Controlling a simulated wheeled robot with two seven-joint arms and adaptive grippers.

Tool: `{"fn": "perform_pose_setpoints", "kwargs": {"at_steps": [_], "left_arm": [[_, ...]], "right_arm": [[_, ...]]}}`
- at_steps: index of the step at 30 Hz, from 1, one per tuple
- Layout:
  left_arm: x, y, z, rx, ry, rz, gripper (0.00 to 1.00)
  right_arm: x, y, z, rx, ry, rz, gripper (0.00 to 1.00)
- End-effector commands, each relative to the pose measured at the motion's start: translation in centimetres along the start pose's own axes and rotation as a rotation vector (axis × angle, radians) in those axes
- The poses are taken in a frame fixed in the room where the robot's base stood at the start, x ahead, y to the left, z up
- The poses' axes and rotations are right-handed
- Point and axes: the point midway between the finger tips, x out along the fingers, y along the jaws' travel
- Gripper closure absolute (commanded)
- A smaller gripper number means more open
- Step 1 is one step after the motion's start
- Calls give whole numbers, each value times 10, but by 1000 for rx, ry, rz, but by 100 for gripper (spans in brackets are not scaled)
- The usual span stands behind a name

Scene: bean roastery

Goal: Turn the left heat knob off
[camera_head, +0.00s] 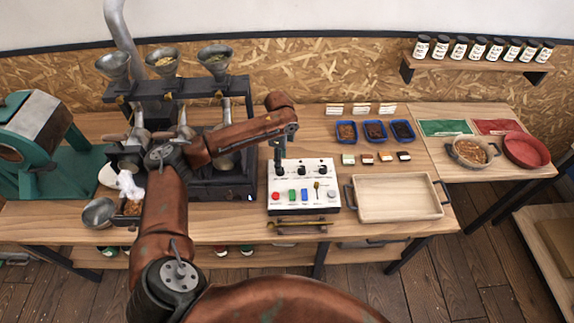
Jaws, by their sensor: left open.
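The white control panel (309,206) sits on the bench in the middle of the view. Three dark knobs run along its upper part. The left knob (279,171) is largely covered by my gripper, so its pointer cannot be read. The middle knob (301,171) and right knob (323,171) are in plain view. My left gripper (279,160) points down with its fingertips at the left knob. It is open; whether its fingers touch the knob cannot be told. My right gripper is out of view.
A wooden tray (400,216) lies right of the panel, and a brass-coloured wrench (297,224) lies in front of it. The dark roaster with several hoppers (216,58) stands behind my left arm. Blue bins (374,131) stand at the back right.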

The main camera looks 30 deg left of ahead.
Motion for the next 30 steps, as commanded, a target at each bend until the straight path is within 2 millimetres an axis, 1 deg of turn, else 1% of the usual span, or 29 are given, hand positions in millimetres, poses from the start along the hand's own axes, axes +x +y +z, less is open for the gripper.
{"fn": "perform_pose_setpoints", "kwargs": {"at_steps": [1,3,5,8,9,12,15,18,21,25,30], "left_arm": [[-2,-5,4,0,-3,0,58],[-5,-8,8,0,-5,2,58],[-3,-8,9,0,-5,5,58],[8,-8,10,-1,-5,6,58],[14,-7,10,-2,-5,6,58],[31,-7,10,-2,-4,6,58],[46,-7,10,-1,-5,5,58],[58,-7,10,-1,-5,5,58],[65,-8,9,0,-4,4,58],[68,-8,8,1,-4,2,58],[68,-8,8,1,-4,2,58]], "right_arm": [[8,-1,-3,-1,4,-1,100],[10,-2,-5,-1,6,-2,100],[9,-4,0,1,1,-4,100],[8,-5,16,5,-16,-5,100],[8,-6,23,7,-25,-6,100],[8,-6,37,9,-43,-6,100],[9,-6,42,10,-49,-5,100],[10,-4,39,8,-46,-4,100],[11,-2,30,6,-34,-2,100],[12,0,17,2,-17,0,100],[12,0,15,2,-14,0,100]]}}
